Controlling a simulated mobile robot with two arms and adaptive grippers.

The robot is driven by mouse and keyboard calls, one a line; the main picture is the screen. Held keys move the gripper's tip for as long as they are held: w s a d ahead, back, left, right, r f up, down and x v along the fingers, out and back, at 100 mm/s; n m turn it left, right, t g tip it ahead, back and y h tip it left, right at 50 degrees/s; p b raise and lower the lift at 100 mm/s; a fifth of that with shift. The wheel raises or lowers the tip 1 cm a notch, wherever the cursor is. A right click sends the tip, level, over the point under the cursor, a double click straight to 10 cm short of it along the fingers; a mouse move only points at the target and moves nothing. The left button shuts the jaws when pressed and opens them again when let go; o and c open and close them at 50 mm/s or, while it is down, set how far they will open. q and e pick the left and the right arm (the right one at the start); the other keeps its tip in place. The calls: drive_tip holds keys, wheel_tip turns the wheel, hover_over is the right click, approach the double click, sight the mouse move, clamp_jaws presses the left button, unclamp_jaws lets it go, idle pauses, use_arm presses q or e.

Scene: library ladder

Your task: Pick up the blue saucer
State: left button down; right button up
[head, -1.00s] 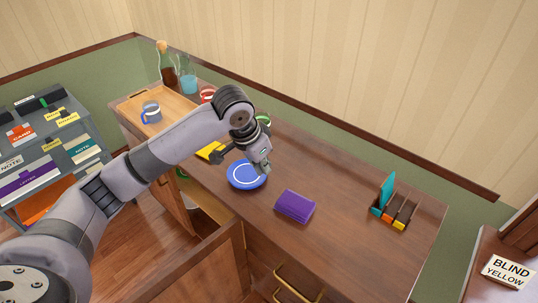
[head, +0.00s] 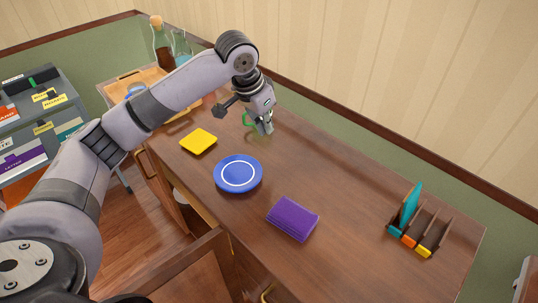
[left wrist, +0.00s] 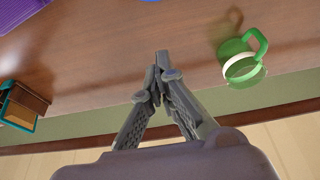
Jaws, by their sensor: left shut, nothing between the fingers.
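The blue saucer (head: 238,174), with a white ring on it, lies flat on the wooden desk between a yellow pad and a purple block. Only a small sliver of blue shows at the top edge of the left wrist view. My left gripper (head: 265,129) is above the desk, beyond the saucer and to its right, apart from it. In the left wrist view its fingertips (left wrist: 160,68) are together with nothing between them. My right gripper is not in view.
A green mug (left wrist: 242,62) stands near my left gripper. The yellow pad (head: 198,141) and purple block (head: 293,218) flank the saucer. A dark rack (head: 420,225) holds coloured cards at right. Bottles (head: 163,43) and a wooden tray (head: 125,82) are at the far end.

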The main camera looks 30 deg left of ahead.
use_arm(q)
drive_tip(key=x, duration=0.9)
drive_tip(key=shift+w+f, duration=0.1)
drive_tip(key=shift+f, duration=0.65)
drive_tip(key=shift+s+a, duration=0.3)
drive_tip(key=shift+s, duration=0.55)
drive_tip(key=shift+s+a, duration=0.25)
drive_tip(key=shift+s, duration=0.65)
drive_tip(key=shift+r, duration=0.1)
